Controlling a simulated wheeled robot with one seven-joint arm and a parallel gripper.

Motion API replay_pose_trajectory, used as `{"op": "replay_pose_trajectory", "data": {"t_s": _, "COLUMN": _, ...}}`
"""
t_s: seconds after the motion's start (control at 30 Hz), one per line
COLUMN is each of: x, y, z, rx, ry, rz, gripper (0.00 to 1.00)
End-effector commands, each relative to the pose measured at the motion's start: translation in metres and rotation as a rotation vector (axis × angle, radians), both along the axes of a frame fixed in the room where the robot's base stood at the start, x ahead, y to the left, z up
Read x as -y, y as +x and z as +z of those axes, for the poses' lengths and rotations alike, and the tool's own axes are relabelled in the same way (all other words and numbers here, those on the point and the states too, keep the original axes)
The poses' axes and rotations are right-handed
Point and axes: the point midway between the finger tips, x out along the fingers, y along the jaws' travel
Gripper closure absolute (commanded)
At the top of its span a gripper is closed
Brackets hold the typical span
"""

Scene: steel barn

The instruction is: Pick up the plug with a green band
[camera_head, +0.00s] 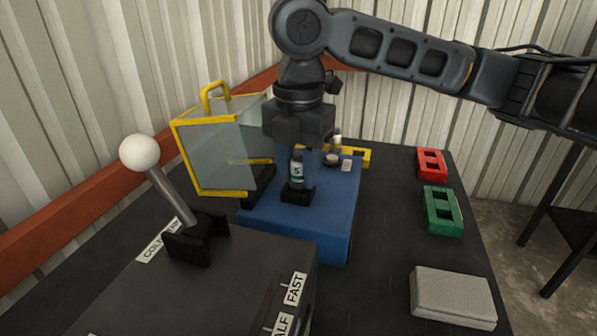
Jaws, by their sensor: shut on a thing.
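The plug with a green band (297,172) is small, with a white label that reads "S" and a dark upper part. It looks upright at a black socket (298,194) on the blue block (300,232). My gripper (299,160) points straight down from above and is shut on the plug. The fingers partly hide its top. I cannot tell whether the plug's lower end is seated in the socket or just clear of it.
A yellow-framed clear cover (215,190) stands close on the left. A white-knobbed lever (165,187) rises from a dark box (225,285) in front. Red (431,164) and green (442,210) pieces and a grey block (452,294) lie on the right. A yellow part (358,156) lies behind.

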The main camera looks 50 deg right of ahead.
Motion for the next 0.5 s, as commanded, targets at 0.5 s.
{"op": "replay_pose_trajectory", "data": {"t_s": 0.5, "x": 0.053, "y": -0.025, "z": 0.069, "rx": 0.002, "ry": -0.001, "rz": -0.006, "gripper": 1.0}}
